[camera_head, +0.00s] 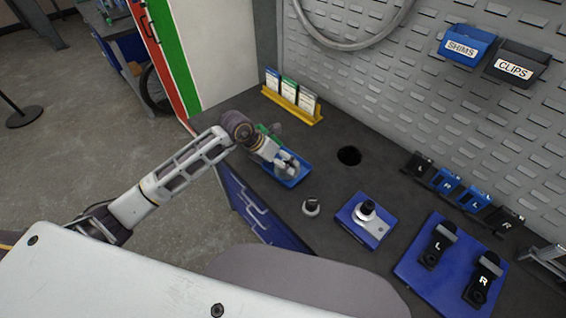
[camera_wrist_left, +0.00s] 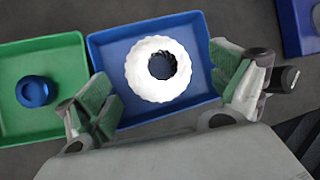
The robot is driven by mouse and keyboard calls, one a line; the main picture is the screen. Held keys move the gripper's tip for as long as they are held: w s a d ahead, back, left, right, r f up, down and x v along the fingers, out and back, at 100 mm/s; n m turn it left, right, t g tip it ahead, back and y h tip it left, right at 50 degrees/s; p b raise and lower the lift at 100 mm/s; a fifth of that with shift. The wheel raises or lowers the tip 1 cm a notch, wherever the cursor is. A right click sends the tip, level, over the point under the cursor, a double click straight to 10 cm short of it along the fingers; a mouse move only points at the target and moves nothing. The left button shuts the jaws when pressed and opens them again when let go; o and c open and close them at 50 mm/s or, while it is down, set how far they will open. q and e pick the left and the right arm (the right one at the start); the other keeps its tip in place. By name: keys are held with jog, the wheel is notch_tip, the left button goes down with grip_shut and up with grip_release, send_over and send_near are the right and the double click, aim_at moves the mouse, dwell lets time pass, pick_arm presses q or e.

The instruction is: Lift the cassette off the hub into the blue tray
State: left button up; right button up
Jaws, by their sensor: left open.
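The cassette, a pale toothed ring with a dark centre, lies in the blue tray in the left wrist view (camera_wrist_left: 140,82). The blue tray (camera_wrist_left: 104,52) also shows in the head view (camera_head: 298,179), partly covered by my gripper. My left gripper (camera_head: 285,164) is above this tray. In the left wrist view its fingers (camera_wrist_left: 165,92) are spread wide, one on each side of the cassette, with gaps between. The hub (camera_head: 366,208), a silver and dark stub, stands bare on a blue block (camera_head: 360,229). My right gripper is not in view.
A green tray (camera_wrist_left: 50,60) holding a blue ring (camera_wrist_left: 34,91) adjoins the blue tray. A small dark cylinder (camera_head: 311,208) stands right of the trays. A blue mat (camera_head: 412,262) with L and R parts lies right. A yellow card rack (camera_head: 291,104) stands behind; the bench has a round hole (camera_head: 349,156).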

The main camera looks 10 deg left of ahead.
pick_arm(q)
jog(key=v, duration=1)
jog(key=shift+r, duration=0.1)
dwell(0.5)
